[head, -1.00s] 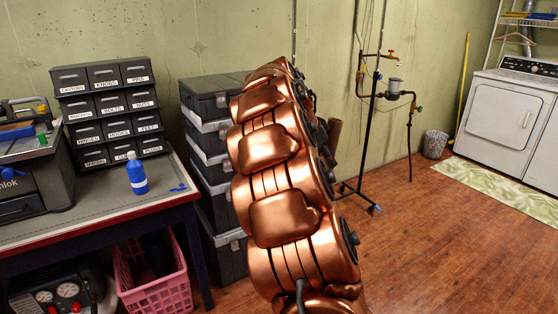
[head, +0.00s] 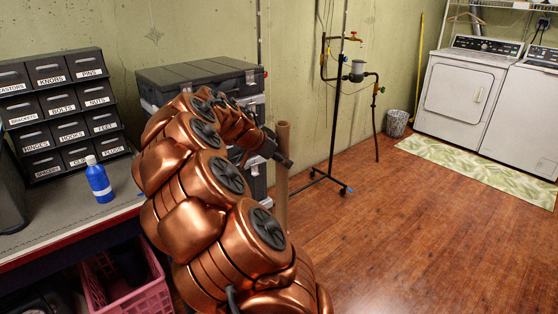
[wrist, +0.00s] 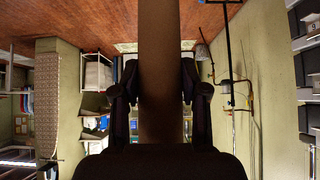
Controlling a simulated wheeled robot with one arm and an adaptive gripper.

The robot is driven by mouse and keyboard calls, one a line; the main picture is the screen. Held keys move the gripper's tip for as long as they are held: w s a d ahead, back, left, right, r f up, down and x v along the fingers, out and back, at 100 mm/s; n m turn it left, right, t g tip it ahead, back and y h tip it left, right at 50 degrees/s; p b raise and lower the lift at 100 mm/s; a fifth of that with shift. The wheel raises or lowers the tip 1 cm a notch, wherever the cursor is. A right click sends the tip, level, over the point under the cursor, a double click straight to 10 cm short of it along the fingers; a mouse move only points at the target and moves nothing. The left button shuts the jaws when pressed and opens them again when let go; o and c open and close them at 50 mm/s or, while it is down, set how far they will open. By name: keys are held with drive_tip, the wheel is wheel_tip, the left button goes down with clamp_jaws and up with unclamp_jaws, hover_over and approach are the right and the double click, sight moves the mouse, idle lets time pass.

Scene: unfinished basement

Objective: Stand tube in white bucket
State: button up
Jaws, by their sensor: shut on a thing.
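A long brown cardboard tube (head: 282,185) stands about upright at the end of my arm, right of the copper arm links in the head view. My gripper (head: 282,150) is shut on it near its upper part. In the wrist view the tube (wrist: 162,60) runs between the two dark fingers of my gripper (wrist: 162,95). Its lower end in the head view is hidden behind my arm. I cannot make out a plain white bucket for certain; a small greyish-white bin (head: 397,123) stands on the floor by the far wall, left of the dryer.
A workbench (head: 60,210) with a blue bottle (head: 99,180) and labelled drawers (head: 60,110) is at left, a pink crate (head: 130,290) below. Black stacked cases (head: 195,80) stand behind my arm. A pipe stand (head: 335,120) is nearby. Wooden floor (head: 420,230) at right is clear.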

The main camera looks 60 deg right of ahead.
sight(278, 182)
idle(0.4)
drive_tip(key=shift+r, duration=0.2)
drive_tip(key=shift+s+f+b, duration=0.15)
drive_tip(key=shift+f+b, duration=2.6)
drive_tip(key=shift+f, duration=1.85)
clamp_jaws()
wheel_tip(278, 182, down, 21)
drive_tip(key=b, duration=1.4)
drive_tip(key=o, duration=0.8)
unclamp_jaws()
drive_tip(key=o, duration=0.5)
drive_tip(key=shift+r, duration=0.15)
drive_tip(key=shift+o, duration=0.2)
